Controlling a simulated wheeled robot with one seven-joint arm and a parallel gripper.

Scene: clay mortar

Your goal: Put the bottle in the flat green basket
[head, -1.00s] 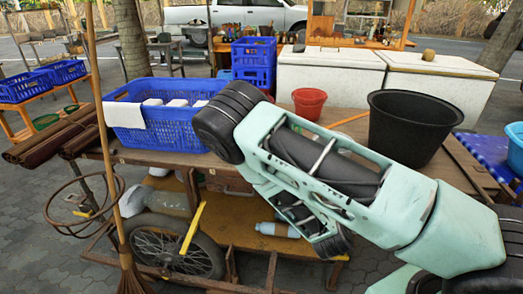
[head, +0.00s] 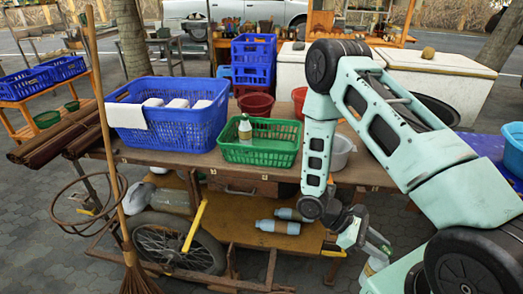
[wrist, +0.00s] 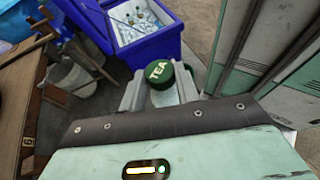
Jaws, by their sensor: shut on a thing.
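The flat green basket (head: 258,154) stands on the wooden table, right of a blue basket. A pale bottle with green on it (head: 245,131) stands upright inside it. My gripper (head: 372,243) hangs low, in front of the table's right part and below its top. In the wrist view, my gripper (wrist: 160,88) is shut on a bottle with a dark green cap marked TEA (wrist: 159,72). Only the cap shows there; the fingers and palm hide the rest. In the head view, part of this held bottle (head: 373,267) seems to show below the fingers, partly covered by my arm.
A tall blue basket (head: 180,128) with white items stands left of the green one. A grey-white bowl (head: 341,152) stands at its right, a red bucket (head: 256,104) behind. Two grey-blue bottles (head: 278,227) lie on the lower shelf. A blue ice box (wrist: 135,45) is near my gripper.

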